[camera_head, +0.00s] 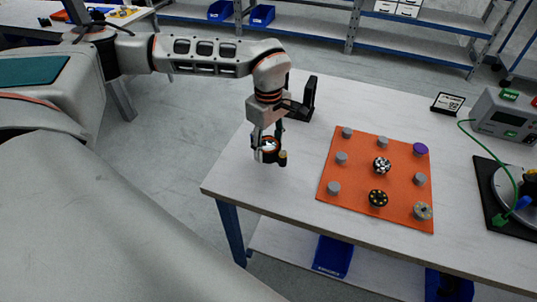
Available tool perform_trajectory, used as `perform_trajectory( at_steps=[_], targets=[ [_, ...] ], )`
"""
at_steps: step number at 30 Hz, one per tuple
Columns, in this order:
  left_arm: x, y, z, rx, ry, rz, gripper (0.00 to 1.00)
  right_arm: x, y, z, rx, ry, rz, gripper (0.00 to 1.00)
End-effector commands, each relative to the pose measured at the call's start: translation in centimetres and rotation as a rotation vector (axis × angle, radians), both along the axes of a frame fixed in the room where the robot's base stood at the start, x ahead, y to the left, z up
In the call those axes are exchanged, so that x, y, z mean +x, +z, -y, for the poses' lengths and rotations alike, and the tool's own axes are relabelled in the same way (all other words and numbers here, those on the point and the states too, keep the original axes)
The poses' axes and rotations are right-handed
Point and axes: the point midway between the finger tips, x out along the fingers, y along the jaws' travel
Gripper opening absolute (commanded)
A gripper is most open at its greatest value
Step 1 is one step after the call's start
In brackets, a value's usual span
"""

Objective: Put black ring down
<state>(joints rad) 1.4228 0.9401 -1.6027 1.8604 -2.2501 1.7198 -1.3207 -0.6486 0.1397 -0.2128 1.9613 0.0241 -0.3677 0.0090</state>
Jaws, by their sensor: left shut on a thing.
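My left gripper (267,146) is shut on a black ring-shaped part (270,157), near the table's left edge. The ring hangs from the fingers, and a small brownish knob shows at its right side. I cannot tell whether the ring touches the table top. An orange mat (335,210) lies to the right on the white table (285,190). It bears several grey pegs, a purple cap (420,149), a black-and-white part (382,166), a black part with yellow dots (378,198) and a grey disc part (422,211). My right gripper is not in view.
A black upright stand (309,98) is just behind the gripper. Bare table lies between gripper and mat.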

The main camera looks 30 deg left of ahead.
Motion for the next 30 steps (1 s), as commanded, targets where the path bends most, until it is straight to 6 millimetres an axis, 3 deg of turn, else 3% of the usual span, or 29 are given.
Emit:
perform_trajectory(
  at_steps=[7, 19, 20, 21, 30],
  targets=[
    [-0.1, -3.5, 0.0, 0.000, -0.001, -0.004, 0.28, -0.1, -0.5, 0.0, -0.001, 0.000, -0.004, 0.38],
    [-0.1, -3.9, 0.0, 0.000, 0.000, -0.002, 0.28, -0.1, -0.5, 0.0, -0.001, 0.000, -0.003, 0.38],
    [-0.1, -3.9, 0.0, 0.000, 0.000, -0.002, 0.55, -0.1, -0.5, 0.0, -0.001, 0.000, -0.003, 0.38],
    [-0.1, -3.9, 0.0, 0.000, 0.000, -0.002, 0.64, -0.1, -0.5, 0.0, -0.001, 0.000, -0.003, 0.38],
    [-0.1, -3.9, 0.0, 0.000, 0.000, -0.002, 0.64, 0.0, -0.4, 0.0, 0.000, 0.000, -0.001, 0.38]
  ],
)
